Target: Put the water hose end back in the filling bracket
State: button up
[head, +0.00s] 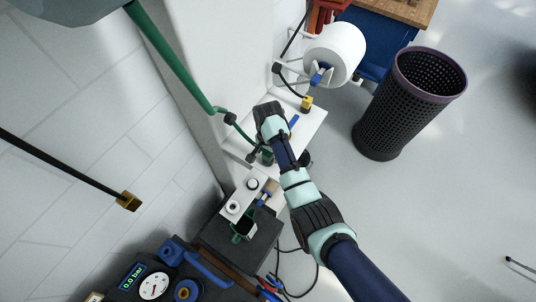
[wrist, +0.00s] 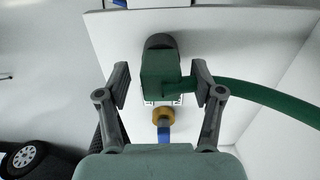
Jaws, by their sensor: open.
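A green block (wrist: 160,72) at the end of a green hose (wrist: 262,95) stands between the two fingers of my gripper (wrist: 161,78) in the wrist view. The fingers are apart, with gaps on both sides of the block. In the head view the green hose (head: 172,62) comes down from the upper left to a white shelf (head: 312,118), where my gripper (head: 266,153) partly hides the hose end. A white block with round sockets (head: 248,193) sits below it, with a green part (head: 243,228) in front. I cannot tell which part is the filling bracket.
A mesh bin (head: 410,102) stands at right. A gauge panel (head: 153,286) is at the bottom. A black rod with a brass end (head: 129,201) is at left.

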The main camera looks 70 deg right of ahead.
grip_shut()
dwell(0.3)
notch_tip(320, 180, up, 20)
jog(key=p, duration=0.9)
jog(key=shift+p, duration=0.4)
jog(key=shift+d, duration=0.1)
